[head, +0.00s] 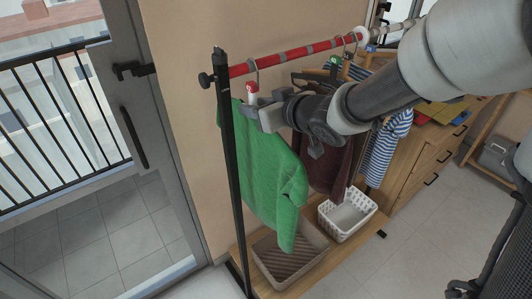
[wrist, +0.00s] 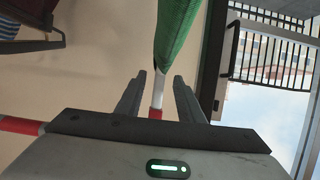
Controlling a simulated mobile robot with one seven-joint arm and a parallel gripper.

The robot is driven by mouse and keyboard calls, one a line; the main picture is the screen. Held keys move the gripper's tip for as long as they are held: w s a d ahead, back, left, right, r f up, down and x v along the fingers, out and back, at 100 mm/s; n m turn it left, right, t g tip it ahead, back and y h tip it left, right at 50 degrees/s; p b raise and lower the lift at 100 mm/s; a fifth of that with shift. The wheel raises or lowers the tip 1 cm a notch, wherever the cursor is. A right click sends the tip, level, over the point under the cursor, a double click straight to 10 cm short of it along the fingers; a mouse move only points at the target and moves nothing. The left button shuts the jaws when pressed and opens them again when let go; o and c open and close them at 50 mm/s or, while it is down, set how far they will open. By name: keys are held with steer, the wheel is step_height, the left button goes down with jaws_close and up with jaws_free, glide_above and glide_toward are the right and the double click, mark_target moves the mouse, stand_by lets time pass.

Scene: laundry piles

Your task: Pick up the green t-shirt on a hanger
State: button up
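The green t-shirt (head: 265,165) hangs from the red clothes rail on a hanger, beside the black rack post at the rail's left end. The white and red neck of its hanger (head: 252,92) rises above the collar. My gripper (head: 254,107) is at the top of the shirt, by this neck. In the wrist view, the two fingers (wrist: 159,78) stand apart with the white and red neck (wrist: 157,92) between them. A gap shows on either side of it. The green fabric (wrist: 176,30) lies just beyond the fingertips. The palm hides the neck's far end.
A dark maroon garment (head: 328,150) and a blue-striped one (head: 388,145) hang right of the green shirt. Below are a brown basket (head: 262,250) and a white basket (head: 364,206) on a wooden shelf. The black rack post (head: 232,170) stands close left.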

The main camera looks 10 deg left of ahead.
steer(key=b+x, duration=0.1)
steer(key=x, duration=0.4)
steer(key=shift+w, duration=0.1)
jaws_close()
stand_by(1.2)
